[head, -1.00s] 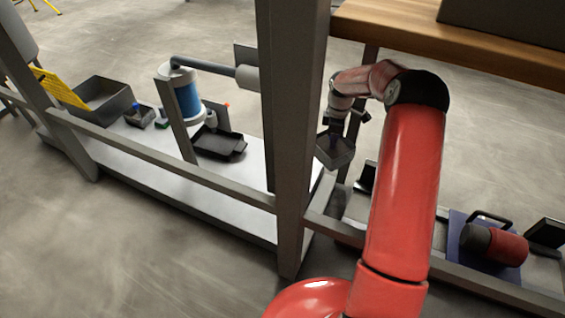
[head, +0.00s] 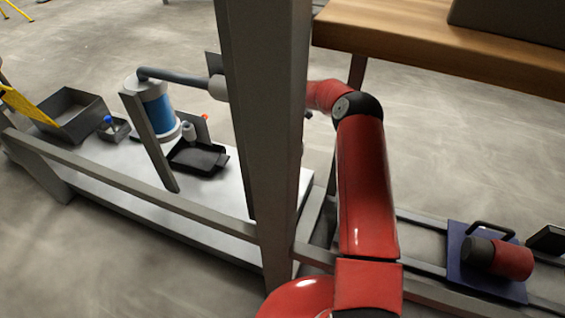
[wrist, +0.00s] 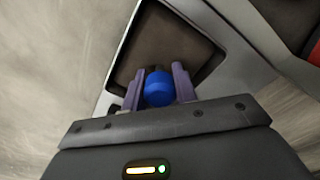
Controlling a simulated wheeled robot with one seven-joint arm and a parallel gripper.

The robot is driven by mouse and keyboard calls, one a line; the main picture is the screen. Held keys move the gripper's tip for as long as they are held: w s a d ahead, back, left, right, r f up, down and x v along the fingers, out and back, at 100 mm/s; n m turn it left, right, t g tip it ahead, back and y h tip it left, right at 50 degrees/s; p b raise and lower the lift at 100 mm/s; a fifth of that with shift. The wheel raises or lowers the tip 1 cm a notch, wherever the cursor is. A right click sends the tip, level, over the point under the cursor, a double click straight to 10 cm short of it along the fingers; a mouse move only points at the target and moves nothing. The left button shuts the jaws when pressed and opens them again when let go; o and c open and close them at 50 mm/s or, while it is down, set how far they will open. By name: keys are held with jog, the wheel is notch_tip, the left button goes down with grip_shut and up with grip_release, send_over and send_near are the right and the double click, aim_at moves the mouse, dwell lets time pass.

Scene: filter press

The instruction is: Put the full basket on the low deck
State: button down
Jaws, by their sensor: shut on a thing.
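My gripper (wrist: 159,78) shows in the wrist view, its two purple-grey fingers shut on a blue knob (wrist: 159,90). Just beyond the knob is a dark square basket (wrist: 126,50) with a dull brown-grey inside; I cannot make out its contents clearly. In the head view the gripper and the basket are hidden behind the grey post. The low pale deck (head: 95,178) runs along the left, behind a grey rail.
A grey post (head: 265,130) stands just left of my arm. On the deck are a dark bin (head: 82,120), a small box with a blue knob (head: 118,133), a blue cylinder (head: 158,118) and a black tray (head: 199,160). A wooden bench (head: 420,50) is at upper right.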

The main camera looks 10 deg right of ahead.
notch_tip(320, 180, down, 9)
jog(key=shift+f+b, duration=0.1)
jog(key=shift+b, duration=0.4)
jog(key=shift+f+b, duration=0.6)
jog(key=c, duration=1.1)
grip_release()
jog(key=shift+r, duration=0.15)
